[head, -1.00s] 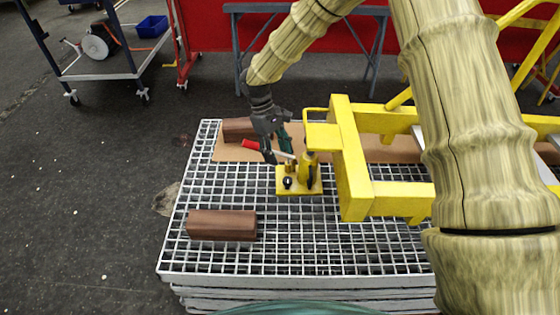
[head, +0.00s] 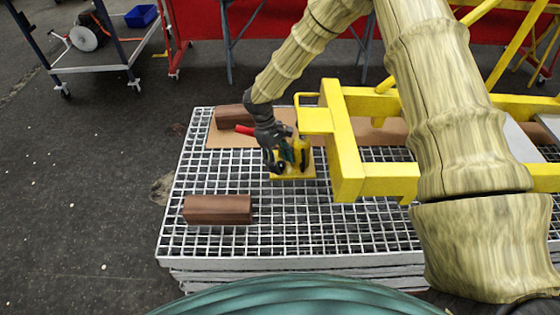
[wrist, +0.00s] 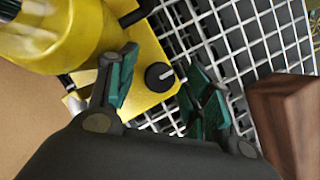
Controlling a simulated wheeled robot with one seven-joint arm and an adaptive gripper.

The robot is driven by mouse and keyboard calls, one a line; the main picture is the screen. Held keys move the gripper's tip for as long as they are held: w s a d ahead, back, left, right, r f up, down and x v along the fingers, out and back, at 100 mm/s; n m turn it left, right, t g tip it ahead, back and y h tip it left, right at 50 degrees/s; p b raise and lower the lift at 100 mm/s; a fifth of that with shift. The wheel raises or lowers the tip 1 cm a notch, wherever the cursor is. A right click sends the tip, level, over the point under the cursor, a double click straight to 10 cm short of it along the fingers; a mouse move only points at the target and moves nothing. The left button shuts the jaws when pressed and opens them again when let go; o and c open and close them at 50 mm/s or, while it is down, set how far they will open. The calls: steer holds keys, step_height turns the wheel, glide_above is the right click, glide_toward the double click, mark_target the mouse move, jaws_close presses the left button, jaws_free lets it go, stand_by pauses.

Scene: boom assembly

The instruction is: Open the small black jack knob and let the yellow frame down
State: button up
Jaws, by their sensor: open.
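The yellow jack (head: 296,174) stands on the metal grating under the left end of the yellow frame (head: 345,160). Its black knob (wrist: 159,76), with a pale pointer line, shows in the wrist view on the jack's yellow base. My gripper (head: 284,160) reaches down at the jack in the head view. In the wrist view its green-padded fingers (wrist: 163,90) are open, one on each side of the knob, with a gap to it. The jack's yellow cylinder (wrist: 75,35) fills the upper left there. The frame rests above the grating, held near the jack's top.
A brown block (head: 218,209) lies on the grating (head: 300,235) in front of the jack, and another (head: 234,116) lies behind it. A red handle (head: 245,130) sticks out left behind my gripper.

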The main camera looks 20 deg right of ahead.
steer(key=shift+w+f, duration=0.15)
steer(key=shift+f, duration=0.15)
steer(key=shift+r, duration=0.15)
steer(key=shift+c, duration=0.7)
steer(key=c, duration=0.9)
